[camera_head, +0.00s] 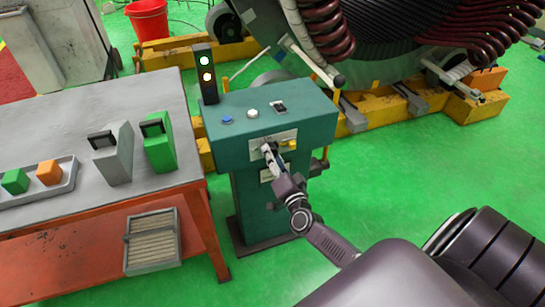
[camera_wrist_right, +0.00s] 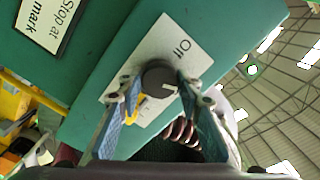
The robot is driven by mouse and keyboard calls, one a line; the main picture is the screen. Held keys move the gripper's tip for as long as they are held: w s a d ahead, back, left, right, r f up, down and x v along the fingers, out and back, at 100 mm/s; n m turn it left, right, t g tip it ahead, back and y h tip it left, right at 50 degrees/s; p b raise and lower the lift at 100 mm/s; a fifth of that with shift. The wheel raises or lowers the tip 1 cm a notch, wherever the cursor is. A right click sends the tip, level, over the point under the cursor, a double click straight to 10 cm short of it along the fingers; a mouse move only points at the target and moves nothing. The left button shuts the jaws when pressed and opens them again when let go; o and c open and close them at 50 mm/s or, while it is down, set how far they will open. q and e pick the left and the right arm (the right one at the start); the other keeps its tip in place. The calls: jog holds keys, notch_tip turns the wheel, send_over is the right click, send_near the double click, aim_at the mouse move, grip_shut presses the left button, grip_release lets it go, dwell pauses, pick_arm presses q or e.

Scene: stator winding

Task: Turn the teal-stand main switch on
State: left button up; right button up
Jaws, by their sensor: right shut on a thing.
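The teal stand (camera_head: 245,109) is in the middle of the head view, with a light plate on its front face. The main switch (camera_wrist_right: 158,74) is a dark round knob on that plate in the right wrist view, with a pale mark on its face and an "Off" label beside it. My right gripper (camera_head: 268,150) is at the plate; in the wrist view its two blue fingers (camera_wrist_right: 160,88) are shut on the knob from both sides. The gripper hides the knob in the head view. My left gripper is not in view.
A blue button (camera_head: 227,120), a white button (camera_head: 253,113) and a two-light tower (camera_head: 204,75) are on the stand. A yellow part (camera_head: 289,143) is close beside the gripper. A grey table (camera_head: 80,120) with green and grey blocks stands left. Green floor is clear at right.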

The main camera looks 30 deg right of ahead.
jog(key=m+b, duration=0.1)
jog(key=m, duration=0.3)
jog(key=shift+f+m, duration=0.1)
jog(key=shift+m, duration=0.3)
dwell(0.4)
jog(key=o, duration=1.2)
jog(key=shift+c, duration=0.2)
jog(key=v, duration=1.2)
jog(key=shift+a, duration=0.1)
